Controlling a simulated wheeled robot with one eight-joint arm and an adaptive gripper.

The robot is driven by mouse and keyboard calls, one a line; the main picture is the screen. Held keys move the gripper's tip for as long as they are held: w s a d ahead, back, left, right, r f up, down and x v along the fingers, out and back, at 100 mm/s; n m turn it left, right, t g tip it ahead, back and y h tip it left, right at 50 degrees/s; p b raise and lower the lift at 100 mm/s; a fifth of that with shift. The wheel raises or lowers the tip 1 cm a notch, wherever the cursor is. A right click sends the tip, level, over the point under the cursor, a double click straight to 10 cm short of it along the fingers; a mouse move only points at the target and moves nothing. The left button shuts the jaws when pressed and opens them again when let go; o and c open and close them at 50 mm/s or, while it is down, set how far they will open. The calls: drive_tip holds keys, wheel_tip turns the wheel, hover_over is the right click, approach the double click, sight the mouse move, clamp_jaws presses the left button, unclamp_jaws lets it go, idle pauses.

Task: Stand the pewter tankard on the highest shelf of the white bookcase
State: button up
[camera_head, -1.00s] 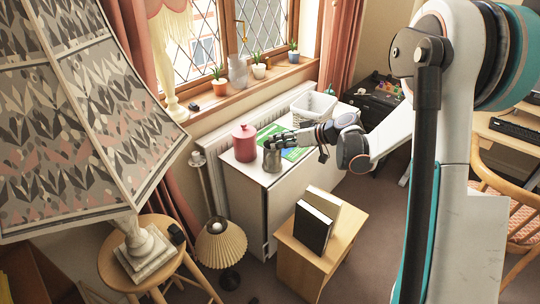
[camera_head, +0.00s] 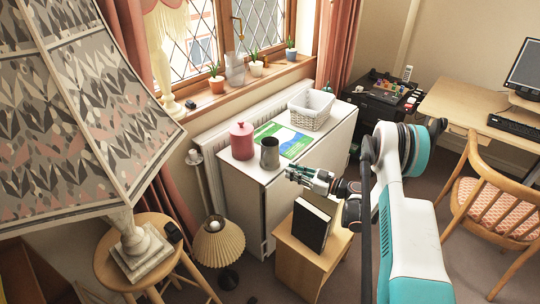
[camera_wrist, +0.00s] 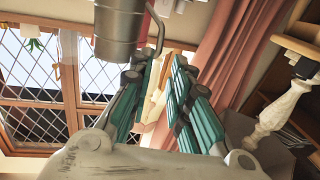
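The pewter tankard (camera_head: 269,154) stands upright on the white cabinet (camera_head: 265,187), beside a pink lidded canister. In the wrist view the tankard (camera_wrist: 119,35) is at the top, cut off by the frame edge, with its handle on the right. My gripper (camera_head: 294,174) is to the right of the tankard and nearer the camera, apart from it. In the wrist view its teal fingers (camera_wrist: 162,66) are parted with nothing between them. No white bookcase can be made out in either view.
The pink canister (camera_head: 242,141), a green-and-white booklet (camera_head: 297,148) and a white basket (camera_head: 311,110) share the cabinet top. Books (camera_head: 311,226) stand on a low wooden unit (camera_head: 294,262) below my gripper. A pleated lamp (camera_head: 219,243) and a large patterned lampshade (camera_head: 75,120) are at left.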

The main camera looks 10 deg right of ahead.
sight(264, 161)
drive_tip(key=b+x, duration=0.4)
drive_tip(key=x, duration=0.9)
drive_tip(key=shift+w+a+b, duration=0.2)
drive_tip(key=shift+b, duration=0.1)
clamp_jaws()
